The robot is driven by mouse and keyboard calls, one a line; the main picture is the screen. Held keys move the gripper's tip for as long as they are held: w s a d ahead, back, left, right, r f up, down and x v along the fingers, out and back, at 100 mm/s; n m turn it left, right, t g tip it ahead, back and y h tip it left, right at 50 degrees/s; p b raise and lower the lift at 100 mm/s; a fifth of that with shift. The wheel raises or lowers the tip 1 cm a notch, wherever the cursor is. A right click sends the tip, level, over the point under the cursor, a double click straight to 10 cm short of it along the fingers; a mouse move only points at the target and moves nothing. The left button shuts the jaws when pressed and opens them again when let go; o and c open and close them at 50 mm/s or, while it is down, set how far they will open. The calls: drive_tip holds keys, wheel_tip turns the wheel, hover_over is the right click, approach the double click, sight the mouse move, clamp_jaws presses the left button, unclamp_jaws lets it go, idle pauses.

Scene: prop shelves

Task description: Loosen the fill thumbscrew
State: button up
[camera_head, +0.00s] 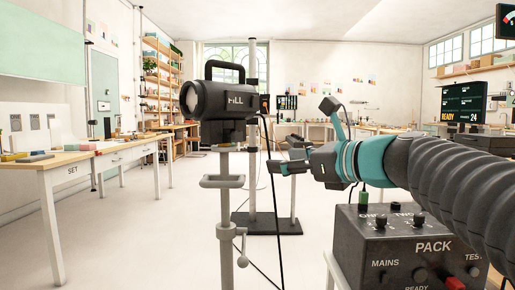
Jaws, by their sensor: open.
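The fill lamp (221,101) is a black lamp head with a top handle and white lettering. It sits on a grey stand (224,212) left of centre. A small grey screw handle (242,246) sticks out from the right side of the stand post, low in the picture; it looks like the thumbscrew. A grey collar (222,181) rings the post higher up. My gripper (276,157) is open and empty, pointing left. In the picture it is right of the lamp's base and above the screw handle, apart from it. Its depth relative to the stand is hard to tell.
A black power pack (405,250) with knobs stands at the lower right, under my arm. A second stand with a dark base (267,222) and a hanging cable is behind the lamp. A wooden table (45,166) is at left. The floor between is clear.

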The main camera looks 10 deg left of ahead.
sight(239, 137)
drive_tip(key=w+a+r, duration=0.1)
drive_tip(key=w+a, duration=0.2)
drive_tip(key=a, duration=0.1)
drive_tip(key=w+a+r+m, duration=0.1)
drive_tip(key=w+a, duration=0.1)
drive_tip(key=a, duration=0.2)
drive_tip(key=w+a+r+m+y, duration=0.1)
drive_tip(key=w+a, duration=0.2)
drive_tip(key=a, duration=0.2)
drive_tip(key=shift+w+r+t, duration=0.2)
drive_tip(key=shift+w+t, duration=0.1)
drive_tip(key=shift+w, duration=0.05)
clamp_jaws()
